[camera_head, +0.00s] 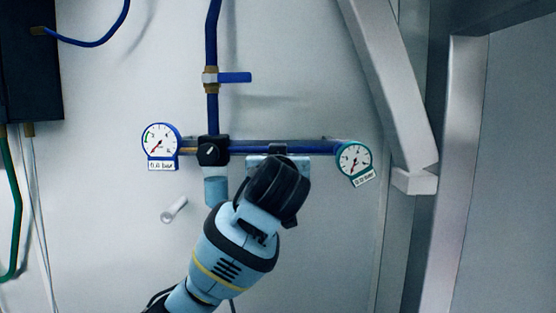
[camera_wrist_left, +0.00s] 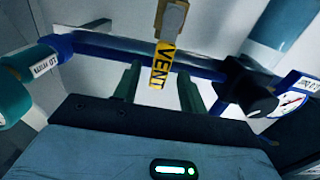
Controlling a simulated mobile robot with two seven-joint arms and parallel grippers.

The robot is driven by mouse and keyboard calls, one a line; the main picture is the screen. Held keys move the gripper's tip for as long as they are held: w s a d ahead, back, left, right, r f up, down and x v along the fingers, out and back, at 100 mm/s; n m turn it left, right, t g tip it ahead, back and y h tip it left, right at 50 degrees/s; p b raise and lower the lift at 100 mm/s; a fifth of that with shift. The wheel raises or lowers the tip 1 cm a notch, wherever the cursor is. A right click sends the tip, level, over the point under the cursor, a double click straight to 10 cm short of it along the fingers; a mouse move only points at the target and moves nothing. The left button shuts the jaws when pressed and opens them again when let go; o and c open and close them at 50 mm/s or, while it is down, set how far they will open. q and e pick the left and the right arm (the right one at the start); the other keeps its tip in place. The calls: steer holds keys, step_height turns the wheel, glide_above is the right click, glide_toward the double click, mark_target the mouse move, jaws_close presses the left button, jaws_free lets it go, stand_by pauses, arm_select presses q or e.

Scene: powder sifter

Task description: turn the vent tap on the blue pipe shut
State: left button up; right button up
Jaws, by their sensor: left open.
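The vent tap shows in the left wrist view: a brass body (camera_wrist_left: 172,18) with a yellow lever (camera_wrist_left: 162,65) marked VENT. The lever runs in line with the brass body and crosses in front of the blue pipe (camera_wrist_left: 110,45), roughly square to it. My left gripper (camera_wrist_left: 160,88) is open, with one green finger on each side of the lever's end. Contact with the lever cannot be told. In the head view my left gripper (camera_head: 278,188) is in front of the horizontal blue pipe (camera_head: 260,148) and hides the tap. My right gripper is not in view.
Another tap with a blue lever (camera_head: 235,77) sits on the vertical pipe above. A blue-rimmed gauge (camera_head: 160,142) is at the left end of the pipe, a teal-rimmed gauge (camera_head: 354,160) at the right. A black knob (camera_head: 211,151) is near the left gauge. A slanted metal beam (camera_head: 385,80) stands right.

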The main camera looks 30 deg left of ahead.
arm_select(q)
steer(key=shift+w+a, duration=0.3)
steer(key=shift+w, duration=0.3)
jaws_close()
